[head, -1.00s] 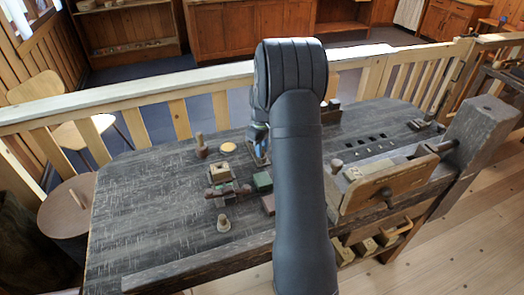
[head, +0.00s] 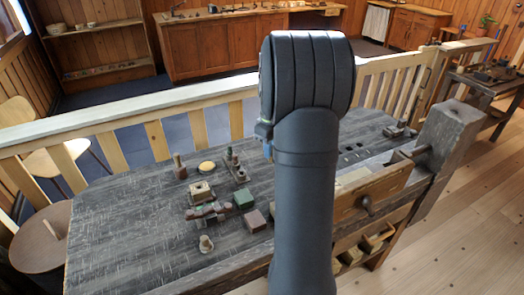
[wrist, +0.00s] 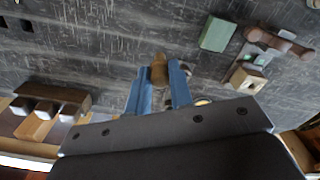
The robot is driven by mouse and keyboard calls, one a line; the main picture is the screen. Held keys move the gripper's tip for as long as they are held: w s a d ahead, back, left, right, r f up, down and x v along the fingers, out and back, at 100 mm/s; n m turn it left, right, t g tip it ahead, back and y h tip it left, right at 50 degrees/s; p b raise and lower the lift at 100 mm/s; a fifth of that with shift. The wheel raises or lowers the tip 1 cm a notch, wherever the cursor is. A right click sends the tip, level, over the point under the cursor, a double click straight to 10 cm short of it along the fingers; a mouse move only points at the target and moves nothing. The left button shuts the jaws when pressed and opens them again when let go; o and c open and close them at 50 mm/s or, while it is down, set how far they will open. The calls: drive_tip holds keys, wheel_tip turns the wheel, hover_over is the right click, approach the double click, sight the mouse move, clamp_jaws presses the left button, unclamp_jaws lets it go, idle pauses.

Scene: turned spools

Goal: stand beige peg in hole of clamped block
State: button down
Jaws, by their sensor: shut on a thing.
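My gripper (wrist: 160,88) shows its two blue fingers in the wrist view, shut on the beige peg (wrist: 158,70). The peg's tan end sticks out between the fingertips, above the dark bench.
A green block (head: 243,198) and a brown block (head: 255,221) lie right of the clamp. Spools stand at the back left (head: 180,166) and front (head: 206,244). A yellow disc (head: 206,167) and a dark rack (head: 238,166) are behind. The bench's left side is clear.

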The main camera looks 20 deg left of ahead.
drive_tip(key=s+a+n, duration=0.3)
drive_tip(key=s+a, duration=0.3)
drive_tip(key=a, duration=0.4)
drive_tip(key=s+a+n, duration=0.3)
drive_tip(key=s+a, duration=0.4)
drive_tip(key=a, duration=0.4)
drive_tip(key=shift+w+d+f, duration=0.1)
drive_tip(key=shift+d+f, duration=0.05)
drive_tip(key=shift+f, duration=1.2)
drive_tip(key=shift+d+f, duration=0.1)
drive_tip(key=shift+f, duration=1.25)
drive_tip(key=shift+f, duration=1.35)
drive_tip(key=c, duration=1.2)
unclamp_jaws()
wheel_tip(320, 180, up, 9)
drive_tip(key=shift+f, duration=0.2)
